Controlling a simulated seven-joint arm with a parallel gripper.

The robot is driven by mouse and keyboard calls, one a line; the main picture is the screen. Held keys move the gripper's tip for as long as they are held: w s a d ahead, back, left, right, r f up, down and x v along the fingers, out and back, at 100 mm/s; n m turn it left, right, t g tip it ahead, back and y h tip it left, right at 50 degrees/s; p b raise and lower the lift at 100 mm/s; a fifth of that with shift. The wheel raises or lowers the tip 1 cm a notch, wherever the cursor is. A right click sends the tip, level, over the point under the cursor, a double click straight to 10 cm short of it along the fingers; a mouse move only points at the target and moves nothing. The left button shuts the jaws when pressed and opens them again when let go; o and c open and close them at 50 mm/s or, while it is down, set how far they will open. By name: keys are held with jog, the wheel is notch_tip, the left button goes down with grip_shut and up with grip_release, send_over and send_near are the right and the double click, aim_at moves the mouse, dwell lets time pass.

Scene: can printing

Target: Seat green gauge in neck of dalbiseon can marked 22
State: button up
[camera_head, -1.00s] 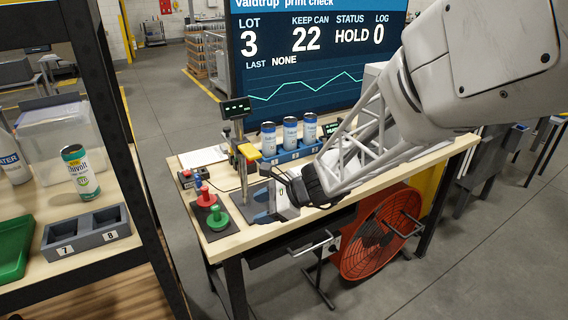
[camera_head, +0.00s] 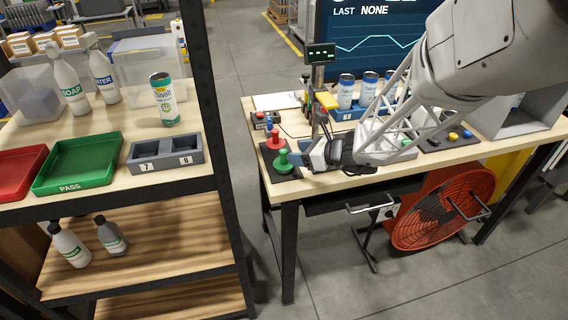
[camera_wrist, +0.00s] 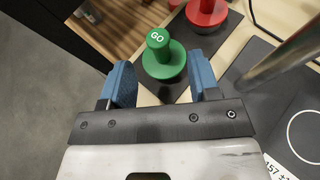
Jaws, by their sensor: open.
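The green gauge (camera_head: 283,163) stands upright on a dark pad at the left end of the workbench; its knob reads GO in the wrist view (camera_wrist: 160,60). My gripper (camera_head: 302,158) is open and empty, just right of the gauge in the head view. In the wrist view its blue fingers (camera_wrist: 160,76) are spread, with the gauge ahead between their tips, apart from both. Several blue-and-white cans, including one at the left (camera_head: 346,92), stand in a blue rack (camera_head: 345,114) behind. Their numbers are too small to read, so I cannot tell which is 22.
A red gauge (camera_head: 275,138) stands just behind the green one, also in the wrist view (camera_wrist: 206,12). A metal post (camera_wrist: 275,62) rises right of the gauges.

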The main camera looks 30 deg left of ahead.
aim_at(285, 153)
jog(key=shift+x, duration=1.3)
jog(key=shift+x, duration=2.6)
jog(key=shift+c, duration=0.3)
jog(key=c, duration=1)
